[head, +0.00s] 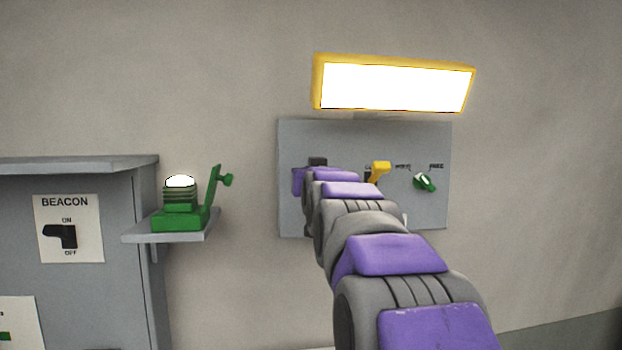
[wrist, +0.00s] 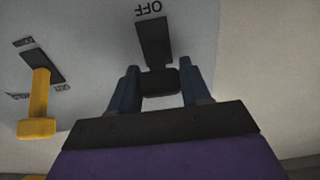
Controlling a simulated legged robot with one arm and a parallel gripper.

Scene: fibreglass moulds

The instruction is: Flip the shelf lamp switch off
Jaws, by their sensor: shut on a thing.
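A black switch on the grey wall panel shows in the wrist view, with its dark plate (wrist: 154,38) beside an upside-down "OFF" label. My gripper (wrist: 160,72) has its two dark blue fingers on either side of the switch's black lever (wrist: 160,84) and is shut on it. In the head view only the dark top of this switch (head: 317,161) shows above my purple wrist; my arm hides the rest and the fingers. A lamp with a yellow frame (head: 395,86) glows bright white above the panel. The label naming the black switch is not visible.
A yellow lever (head: 379,171) and a green knob (head: 424,182) are on the same panel (head: 350,135), right of my gripper in the head view. A green beacon (head: 180,205) with a lit top stands on a small shelf at left, beside a cabinet with a black BEACON switch (head: 62,236).

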